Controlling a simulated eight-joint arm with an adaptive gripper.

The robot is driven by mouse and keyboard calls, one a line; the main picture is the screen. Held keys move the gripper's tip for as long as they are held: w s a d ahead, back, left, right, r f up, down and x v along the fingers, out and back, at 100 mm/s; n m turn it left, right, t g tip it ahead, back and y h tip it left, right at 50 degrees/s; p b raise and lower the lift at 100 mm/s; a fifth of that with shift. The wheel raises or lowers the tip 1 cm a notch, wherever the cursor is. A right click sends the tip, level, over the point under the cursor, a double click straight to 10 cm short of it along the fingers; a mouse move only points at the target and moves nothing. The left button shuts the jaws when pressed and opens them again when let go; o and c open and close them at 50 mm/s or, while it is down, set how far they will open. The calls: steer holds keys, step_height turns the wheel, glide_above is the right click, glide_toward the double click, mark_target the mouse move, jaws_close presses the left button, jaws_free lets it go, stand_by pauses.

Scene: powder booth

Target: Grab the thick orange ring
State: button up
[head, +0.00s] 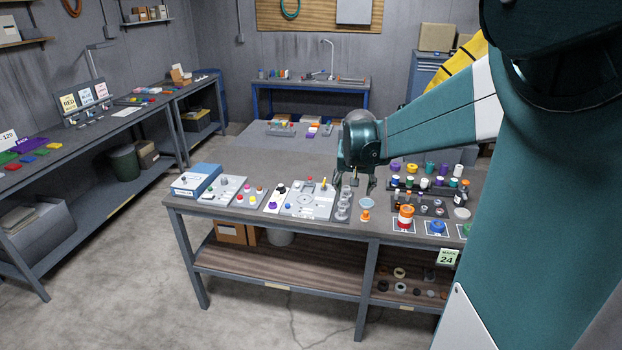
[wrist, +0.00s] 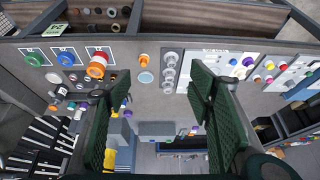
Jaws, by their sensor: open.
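A thick orange ring (head: 406,211) sits at the top of an orange-and-red stack on a white card near the front edge of the bench. It also shows in the wrist view (wrist: 96,70), left of the fingers. A smaller orange piece (head: 365,215) stands to the left of the stack, in front of a pale round dish (head: 367,203). My gripper (head: 362,187) is open and empty above the bench, left of and behind the orange ring.
Blue (head: 437,227) and green (head: 466,231) pieces stand on cards right of the stack. A dark rack (head: 430,183) of coloured spools is behind. Grey stacked discs (head: 344,204) and a white panel (head: 309,203) lie left. A dark bottle (head: 461,192) stands at right.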

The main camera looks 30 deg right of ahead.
steer(key=d+f+m+g, duration=0.1)
steer(key=d+f, duration=0.2)
steer(key=d, duration=0.4)
steer(key=d+f+m, duration=0.1)
steer(key=d+f, duration=0.2)
steer(key=d, duration=0.5)
steer(key=m+g, duration=0.1)
steer(key=m, duration=0.2)
glide_toward(407, 208)
steer(key=a, duration=0.2)
steer(key=shift+s+d+f+h+b, duration=0.1)
steer(key=shift+s+f+h+b, duration=0.05)
steer(key=shift+s+h+b, duration=0.3)
steer(key=shift+n, duration=0.3)
steer(key=shift+x, duration=1.3)
steer(key=shift+f, duration=0.1)
steer(key=shift+x, duration=2.5)
steer(key=shift+s, duration=0.1)
